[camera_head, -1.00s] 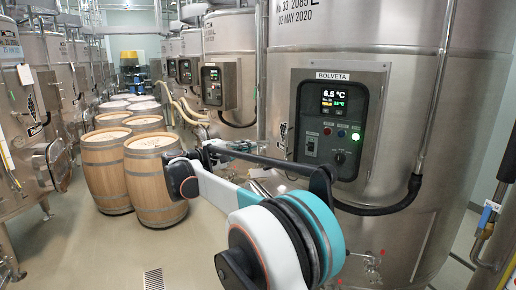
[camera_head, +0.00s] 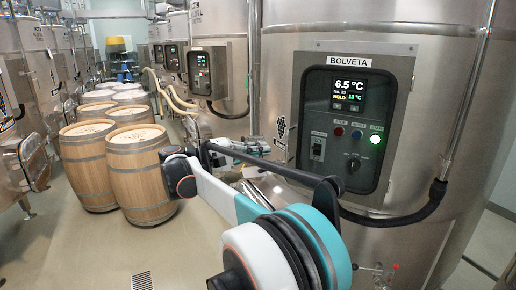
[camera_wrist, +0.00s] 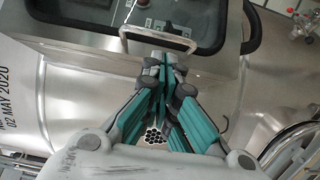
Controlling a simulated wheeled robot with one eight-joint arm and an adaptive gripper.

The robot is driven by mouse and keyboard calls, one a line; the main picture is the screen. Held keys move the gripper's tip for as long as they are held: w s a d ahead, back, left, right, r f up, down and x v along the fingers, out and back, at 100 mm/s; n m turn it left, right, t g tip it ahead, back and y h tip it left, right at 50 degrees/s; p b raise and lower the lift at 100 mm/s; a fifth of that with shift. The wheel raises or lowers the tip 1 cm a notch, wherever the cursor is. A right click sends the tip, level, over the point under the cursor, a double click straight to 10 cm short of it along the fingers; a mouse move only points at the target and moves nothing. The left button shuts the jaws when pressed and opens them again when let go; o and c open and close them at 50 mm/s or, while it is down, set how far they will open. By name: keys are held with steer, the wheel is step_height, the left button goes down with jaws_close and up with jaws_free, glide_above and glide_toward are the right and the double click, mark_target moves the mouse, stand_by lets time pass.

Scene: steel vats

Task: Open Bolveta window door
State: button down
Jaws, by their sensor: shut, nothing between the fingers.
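The Bolveta control cabinet (camera_head: 397,68) is on the big steel vat at the right. Its dark window door (camera_head: 340,178) looks shut, with a lit display, lamps and knobs showing in the panel. In the wrist view the window door (camera_wrist: 185,12) fills the top, with a pale metal bar handle (camera_wrist: 185,42) at its edge. My gripper (camera_wrist: 166,62) is shut and empty, its fingertips close below the handle in the picture; I cannot tell whether they touch. In the head view my gripper (camera_head: 268,152) is at the cabinet's left side, partly hidden by my arm.
Wooden barrels (camera_head: 140,180) stand on the floor at the left. More vats with control boxes (camera_head: 205,75) line the back. A black cable (camera_head: 400,217) curves from below the cabinet to the right. Open floor with a drain grate (camera_head: 142,281) lies at front left.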

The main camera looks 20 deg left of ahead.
mark_target(296, 145)
steer(key=p+x, duration=0.1)
steer(key=x, duration=0.5)
steer(key=shift+w+a+f, duration=0.1)
steer(key=shift+a, duration=0.05)
